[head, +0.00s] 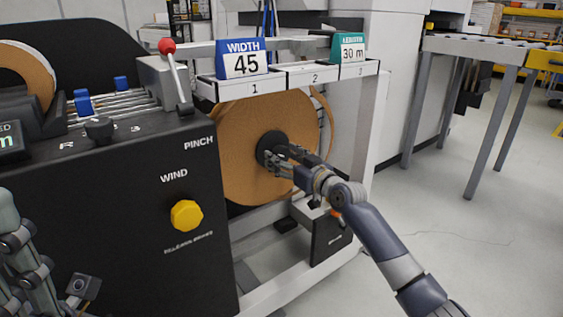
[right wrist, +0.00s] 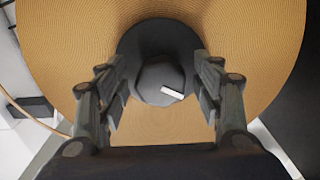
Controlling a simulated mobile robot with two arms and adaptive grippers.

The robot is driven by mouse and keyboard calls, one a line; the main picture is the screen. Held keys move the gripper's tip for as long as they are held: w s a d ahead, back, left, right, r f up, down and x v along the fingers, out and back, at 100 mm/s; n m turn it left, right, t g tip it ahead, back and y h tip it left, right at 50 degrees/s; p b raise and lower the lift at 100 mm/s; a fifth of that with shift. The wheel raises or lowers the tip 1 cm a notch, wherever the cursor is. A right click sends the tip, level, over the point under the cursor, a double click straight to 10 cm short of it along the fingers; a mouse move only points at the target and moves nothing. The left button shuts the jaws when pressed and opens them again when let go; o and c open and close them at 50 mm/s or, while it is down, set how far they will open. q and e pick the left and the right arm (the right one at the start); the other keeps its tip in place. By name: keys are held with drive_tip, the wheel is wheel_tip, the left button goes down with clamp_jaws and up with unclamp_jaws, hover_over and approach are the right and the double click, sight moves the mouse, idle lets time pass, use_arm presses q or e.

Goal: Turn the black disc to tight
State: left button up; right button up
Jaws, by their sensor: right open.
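The black disc (head: 268,144) sits at the centre of an orange-brown roll (head: 232,135) under the white shelf. In the right wrist view the disc (right wrist: 150,34) has a raised dark knob (right wrist: 155,75) with a short white mark at its lower right. My right gripper (head: 273,158) is in front of the disc. Its open fingers (right wrist: 160,85) stand on either side of the knob, with gaps showing on both sides. Whether the fingertips touch the disc face cannot be told. Part of my left gripper (head: 28,262) shows at the lower left; its fingertips are unclear.
A black machine panel (head: 130,235) with a yellow knob (head: 187,215) and a red-topped lever (head: 175,72) stands left of the roll. A numbered shelf (head: 290,80) above bears a blue sign (head: 243,58) and a green sign (head: 348,48). The floor at right is open.

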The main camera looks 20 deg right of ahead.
drive_tip(key=shift+w+a, duration=0.2)
drive_tip(key=shift+w, duration=0.3)
drive_tip(key=c, duration=1.1)
